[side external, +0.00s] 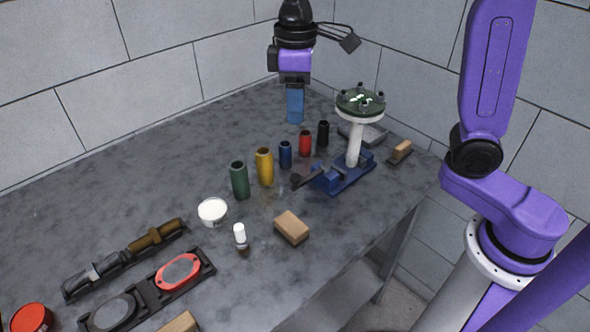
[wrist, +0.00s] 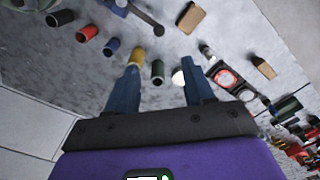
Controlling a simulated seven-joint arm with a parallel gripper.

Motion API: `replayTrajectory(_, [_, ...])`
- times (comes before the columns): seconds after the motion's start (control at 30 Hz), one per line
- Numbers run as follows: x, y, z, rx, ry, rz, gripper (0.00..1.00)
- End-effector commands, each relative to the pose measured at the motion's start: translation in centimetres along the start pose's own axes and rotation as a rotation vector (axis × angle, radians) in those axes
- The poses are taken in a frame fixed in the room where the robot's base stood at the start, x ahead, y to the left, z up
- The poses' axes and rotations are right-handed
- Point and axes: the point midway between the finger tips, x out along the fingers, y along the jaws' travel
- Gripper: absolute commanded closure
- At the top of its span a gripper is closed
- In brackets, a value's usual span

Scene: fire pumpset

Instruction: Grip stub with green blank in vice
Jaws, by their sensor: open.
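The stub (side external: 354,145) is a white upright pipe with a flange on top. Its foot stands in the blue vice (side external: 345,178) at the right of the bench. The green blank (side external: 360,101) lies on the flange, with several dark bolts around its rim. My gripper (side external: 295,118) is in the air above the back of the bench, left of the stub and apart from it, its blue fingers pointing down. In the wrist view my gripper (wrist: 160,78) is open, with nothing held between its fingers. Part of the vice (wrist: 116,7) shows at that view's top edge.
A row of green (side external: 240,180), yellow (side external: 264,167), blue (side external: 286,155), red (side external: 305,143) and black (side external: 323,134) cups stands left of the vice. A white tub (side external: 213,211), wooden block (side external: 291,228) and brush (side external: 400,150) are nearby. Block walls close off the back.

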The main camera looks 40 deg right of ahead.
Motion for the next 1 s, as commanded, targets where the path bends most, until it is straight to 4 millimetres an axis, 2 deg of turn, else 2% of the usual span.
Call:
replayTrajectory(0.13, [0.4, 0.2, -0.2, 0.005, -0.002, 0.0, 0.47])
replayTrajectory(0.27, [1.9, 0.2, -0.2, 0.004, -0.004, -0.001, 0.47])
replayTrajectory(0.8, [11.9, 0.1, 0.0, 0.005, -0.006, -0.002, 0.47])
replayTrajectory(1.0, [15.1, 0.2, -0.1, 0.005, -0.004, -0.001, 0.47])
